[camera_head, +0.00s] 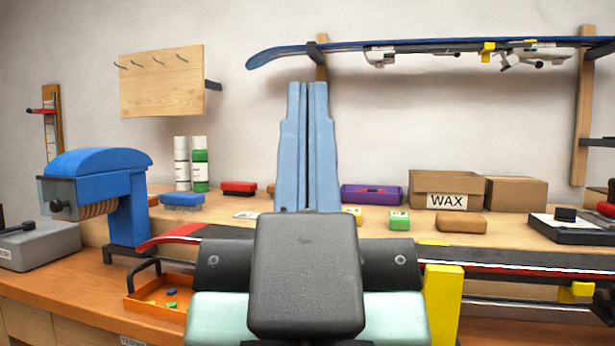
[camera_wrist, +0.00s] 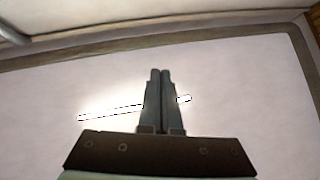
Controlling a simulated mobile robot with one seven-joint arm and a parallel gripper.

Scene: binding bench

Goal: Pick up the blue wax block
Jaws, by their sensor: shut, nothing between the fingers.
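I cannot make out a blue wax block for certain in either view. A blue piece (camera_head: 182,200) on the left of the bench shelf seems to have bristles under it, like a brush. A small green block (camera_head: 399,220) and a partly hidden yellow block (camera_head: 353,212) sit right of my arm. My gripper (camera_head: 307,92) points upward in front of the wall, its fingers together and empty, apart from everything on the bench. In the wrist view its fingers (camera_wrist: 160,74) are shut against a pale ceiling-like surface. My arm hides the middle of the bench.
A ski (camera_head: 200,231) lies across the bench front. A blue machine (camera_head: 100,162) and orange tray (camera_head: 160,310) are left. A purple box (camera_head: 372,195), WAX carton (camera_head: 430,181) and brown block (camera_head: 461,223) are right. Another ski (camera_head: 350,47) hangs above.

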